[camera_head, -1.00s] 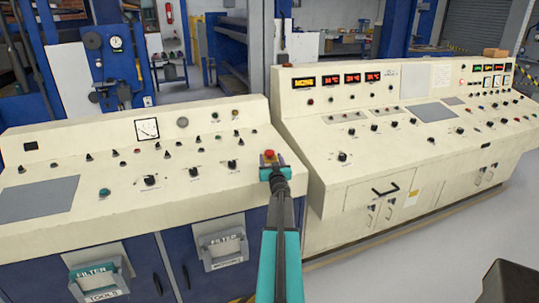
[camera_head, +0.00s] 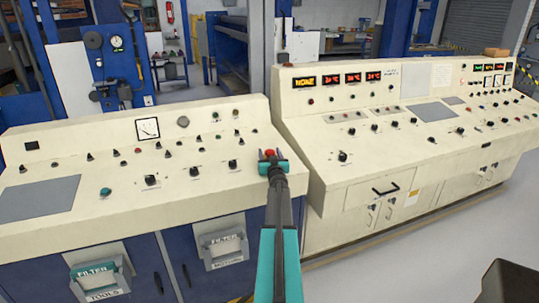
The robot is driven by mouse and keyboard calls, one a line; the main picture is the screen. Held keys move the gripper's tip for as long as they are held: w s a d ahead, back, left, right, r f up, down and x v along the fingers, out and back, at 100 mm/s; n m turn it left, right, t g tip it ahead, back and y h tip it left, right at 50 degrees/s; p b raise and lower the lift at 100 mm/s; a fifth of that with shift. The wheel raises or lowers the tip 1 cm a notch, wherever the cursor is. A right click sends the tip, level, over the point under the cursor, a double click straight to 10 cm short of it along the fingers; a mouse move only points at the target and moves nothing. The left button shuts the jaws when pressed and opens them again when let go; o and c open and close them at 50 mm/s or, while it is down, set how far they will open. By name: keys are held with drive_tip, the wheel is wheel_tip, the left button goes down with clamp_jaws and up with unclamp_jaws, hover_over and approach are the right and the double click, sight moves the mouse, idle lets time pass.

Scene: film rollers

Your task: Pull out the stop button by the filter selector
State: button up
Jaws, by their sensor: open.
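A red stop button (camera_head: 269,153) sits at the right end of the left cream console. My gripper (camera_head: 270,157) is open at the button, with its dark fingertips on the left and right of the red cap. Whether the fingers touch the cap cannot be told. My gripper's teal body hides the lower part of the button and its base. Several black selector knobs stand on the same panel, one of them (camera_head: 233,164) left of the button. Their labels are too small to read, so I cannot tell which is the filter selector.
The left console (camera_head: 60,222) also bears a green button (camera_head: 106,192) and a dial gauge (camera_head: 148,129). The right console (camera_head: 330,195) stands close to my arm's right, with lit displays.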

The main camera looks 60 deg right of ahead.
clamp_jaws()
drive_tip(key=shift+r+p, duration=0.75)
drive_tip(key=shift+p, duration=0.4)
drive_tip(key=shift+r, duration=0.1)
unclamp_jaws()
drive_tip(key=shift+a, duration=0.1)
drive_tip(key=shift+s, duration=0.2)
drive_tip(key=shift+b+v, duration=0.9)
drive_tip(key=shift+v, duration=5.85)
